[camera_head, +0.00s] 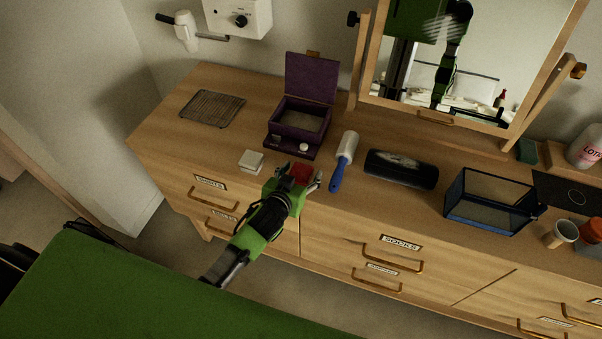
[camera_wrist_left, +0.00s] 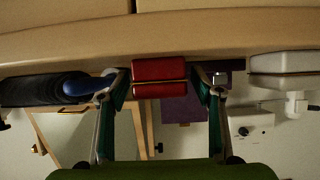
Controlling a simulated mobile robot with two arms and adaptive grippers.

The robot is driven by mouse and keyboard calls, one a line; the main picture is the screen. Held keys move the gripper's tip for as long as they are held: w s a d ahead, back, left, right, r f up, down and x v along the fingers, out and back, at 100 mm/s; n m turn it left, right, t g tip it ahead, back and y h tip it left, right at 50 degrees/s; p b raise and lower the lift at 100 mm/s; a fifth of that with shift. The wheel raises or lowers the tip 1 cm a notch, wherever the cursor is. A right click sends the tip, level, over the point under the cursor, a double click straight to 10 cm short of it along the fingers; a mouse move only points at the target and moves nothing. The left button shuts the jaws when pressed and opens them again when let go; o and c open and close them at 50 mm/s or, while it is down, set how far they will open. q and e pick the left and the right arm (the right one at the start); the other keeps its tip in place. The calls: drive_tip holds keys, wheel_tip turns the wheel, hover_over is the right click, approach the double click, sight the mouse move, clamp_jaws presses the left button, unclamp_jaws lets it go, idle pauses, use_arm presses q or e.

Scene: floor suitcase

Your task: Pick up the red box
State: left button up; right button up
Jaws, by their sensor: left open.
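The small red box (camera_head: 301,173) sits near the front edge of the wooden dresser. My left gripper (camera_head: 298,178) reaches it from the front, open, with one finger on each side of the box. In the left wrist view the red box (camera_wrist_left: 160,70) shows between the two spread fingers (camera_wrist_left: 160,82), with a dark seam across it. Gaps show between the box and both fingers there. My right gripper is not in view.
A white box (camera_head: 251,162) lies just left of the gripper, and a blue-handled lint roller (camera_head: 343,160) just right. Behind are an open purple box (camera_head: 291,137) and the mirror (camera_head: 425,60). Further right are a black case (camera_head: 401,169) and a glass-sided box (camera_head: 489,204).

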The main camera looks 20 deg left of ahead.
use_arm(q)
drive_tip(key=c, duration=1.2)
